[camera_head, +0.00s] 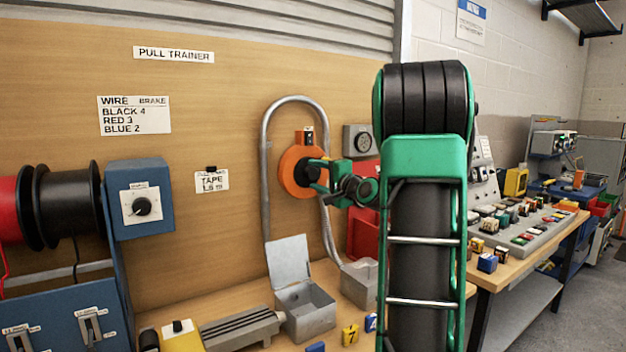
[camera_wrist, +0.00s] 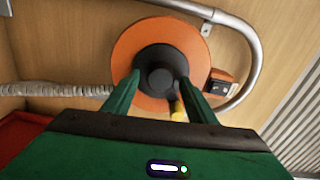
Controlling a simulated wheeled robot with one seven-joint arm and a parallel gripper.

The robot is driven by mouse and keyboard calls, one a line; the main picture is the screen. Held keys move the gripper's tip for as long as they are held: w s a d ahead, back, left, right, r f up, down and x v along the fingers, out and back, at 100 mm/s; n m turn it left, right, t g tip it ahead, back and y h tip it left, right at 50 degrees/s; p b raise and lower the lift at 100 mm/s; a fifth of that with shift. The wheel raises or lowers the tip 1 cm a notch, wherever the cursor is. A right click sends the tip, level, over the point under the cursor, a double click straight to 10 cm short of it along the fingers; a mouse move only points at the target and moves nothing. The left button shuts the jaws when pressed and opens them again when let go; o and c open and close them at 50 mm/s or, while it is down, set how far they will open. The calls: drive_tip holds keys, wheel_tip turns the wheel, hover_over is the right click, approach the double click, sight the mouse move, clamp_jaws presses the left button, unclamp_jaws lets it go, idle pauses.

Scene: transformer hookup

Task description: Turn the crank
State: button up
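The crank is an orange disc (camera_head: 292,168) mounted on the wooden board. In the wrist view, the orange disc (camera_wrist: 125,60) has a black hub (camera_wrist: 157,68) at its middle. A short handle with a yellow end (camera_wrist: 178,110) shows beside the inner side of the right-hand finger. My green gripper (camera_head: 317,175) is in front of the disc. In the wrist view my gripper (camera_wrist: 160,88) has its fingers apart, one on each side of the hub. I cannot tell whether the right-hand finger touches the handle. My arm hides part of the head view.
A curved grey conduit (camera_head: 266,170) arches around the disc. A small orange block with a dark switch (camera_wrist: 220,83) sits beside the disc. An open grey box (camera_head: 305,310) stands on the bench below. A red box (camera_head: 363,215) is behind my wrist.

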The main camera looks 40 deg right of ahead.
drive_tip(key=s+a, duration=0.1)
drive_tip(key=s, duration=0.9)
drive_tip(key=shift+s+a, duration=0.25)
drive_tip(key=shift+a, duration=0.15)
drive_tip(key=shift+c, duration=0.4)
drive_tip(key=shift+a+f, duration=0.15)
drive_tip(key=shift+a, duration=0.05)
drive_tip(key=c, duration=0.5)
drive_tip(key=a+f+n+g, duration=0.1)
drive_tip(key=a+f, duration=0.1)
drive_tip(key=a+f+n+g+y, duration=0.1)
drive_tip(key=a+f, duration=0.1)
drive_tip(key=a+f+n+g+y, duration=0.1)
drive_tip(key=a+f+n, duration=0.1)
drive_tip(key=a+f, duration=0.1)
drive_tip(key=shift+w+a, duration=0.1)
drive_tip(key=shift+w, duration=0.2)
clamp_jaws()
drive_tip(key=s+a+f+n+g+y, duration=0.1)
drive_tip(key=s+a+f+n+g, duration=0.5)
drive_tip(key=s+a+f+g, duration=0.5)
drive_tip(key=s+a+f+n+g, duration=0.1)
drive_tip(key=s+a+f+g, duration=0.1)
drive_tip(key=s, duration=0.7)
drive_tip(key=s+a+f+n+g, duration=0.1)
drive_tip(key=s+a+f+g, duration=0.1)
drive_tip(key=s, duration=0.7)
drive_tip(key=shift+a+f+n, duration=0.3)
drive_tip(key=shift+a+f, duration=0.05)
drive_tip(key=shift+f, duration=0.55)
